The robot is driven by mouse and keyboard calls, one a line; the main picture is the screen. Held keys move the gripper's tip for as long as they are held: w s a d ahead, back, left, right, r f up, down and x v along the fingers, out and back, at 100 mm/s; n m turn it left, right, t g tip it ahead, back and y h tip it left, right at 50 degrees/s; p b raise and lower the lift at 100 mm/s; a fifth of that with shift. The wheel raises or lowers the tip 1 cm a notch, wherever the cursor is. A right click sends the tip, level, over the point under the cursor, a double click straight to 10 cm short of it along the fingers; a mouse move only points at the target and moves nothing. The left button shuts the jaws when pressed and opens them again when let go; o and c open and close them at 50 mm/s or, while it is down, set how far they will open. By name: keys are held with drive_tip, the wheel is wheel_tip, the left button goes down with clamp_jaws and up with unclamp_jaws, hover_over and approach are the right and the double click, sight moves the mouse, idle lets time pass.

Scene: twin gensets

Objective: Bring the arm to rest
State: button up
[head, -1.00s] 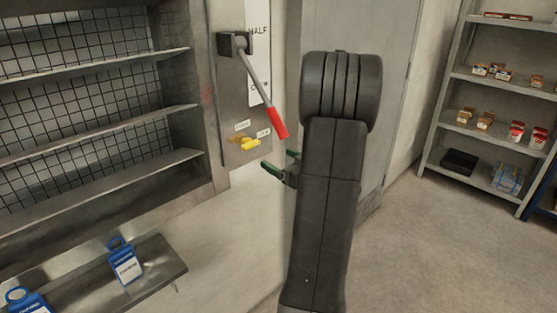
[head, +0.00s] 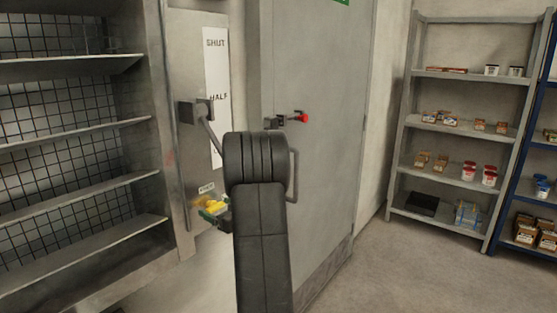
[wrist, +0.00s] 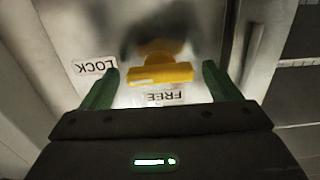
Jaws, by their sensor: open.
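My gripper (wrist: 161,84) has two green fingers, which are open in the wrist view. A yellow knob (wrist: 160,73) shows between them with a small gap on each side. I cannot tell how deep the fingers reach around it. LOCK and FREE labels, upside down in the wrist view, sit beside the knob. My dark arm rises in the middle and hides part of the panel.
A lever (head: 196,112) stands out from the panel above the knob; its end is hidden behind my arm. A grey door (head: 325,180) with a red-tipped latch (head: 301,117) is just right. Stocked shelves (head: 462,132) stand further right, with open floor (head: 400,270) before them.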

drive_tip(key=shift+x, duration=0.8)
drive_tip(key=shift+s+n, duration=0.1)
drive_tip(key=shift+n, duration=0.2)
